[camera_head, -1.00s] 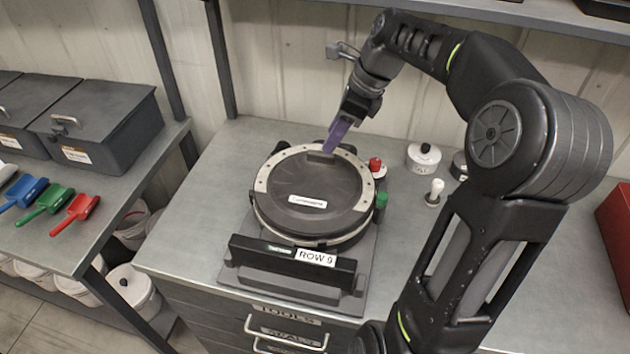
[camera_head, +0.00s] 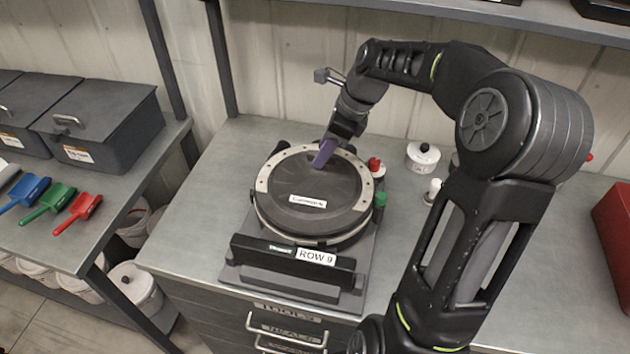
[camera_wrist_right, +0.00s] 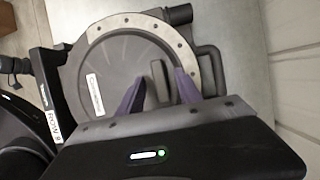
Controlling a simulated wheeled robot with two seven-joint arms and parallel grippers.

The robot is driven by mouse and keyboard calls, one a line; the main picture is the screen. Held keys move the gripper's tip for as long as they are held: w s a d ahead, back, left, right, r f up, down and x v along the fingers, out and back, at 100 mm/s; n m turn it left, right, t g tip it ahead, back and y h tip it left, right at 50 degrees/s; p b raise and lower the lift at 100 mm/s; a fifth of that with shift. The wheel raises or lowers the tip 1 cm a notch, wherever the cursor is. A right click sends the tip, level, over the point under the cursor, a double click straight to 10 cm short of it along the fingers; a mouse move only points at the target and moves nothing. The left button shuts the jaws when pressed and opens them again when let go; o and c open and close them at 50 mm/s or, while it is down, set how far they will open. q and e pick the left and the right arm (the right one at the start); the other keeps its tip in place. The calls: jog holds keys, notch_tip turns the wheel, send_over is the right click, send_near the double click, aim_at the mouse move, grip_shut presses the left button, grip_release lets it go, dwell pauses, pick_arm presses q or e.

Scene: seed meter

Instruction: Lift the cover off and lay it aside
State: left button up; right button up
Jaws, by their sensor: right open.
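The cover (camera_head: 307,207) is a dark round lid with a white label. It sits on the round seed meter housing, inside a light ring with holes (camera_head: 262,185). In the right wrist view the cover (camera_wrist_right: 118,68) shows a raised grip bar (camera_wrist_right: 159,80). My right gripper (camera_head: 323,155) is over the far part of the cover, its purple fingers pointing down. In the right wrist view the right gripper (camera_wrist_right: 160,92) is open, with the grip bar between its fingers. Whether the fingers touch the bar cannot be told. My left gripper is not in view.
The meter stands on a base with a "ROW 9" plate (camera_head: 316,257). A white pot (camera_head: 423,158) stands behind right.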

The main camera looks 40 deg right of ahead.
grip_shut()
dwell(0.3)
jog(key=shift+r, duration=0.15)
dwell(0.3)
notch_tip(320, 180, up, 10)
jog(key=b, duration=0.1)
dwell(0.3)
dwell(0.5)
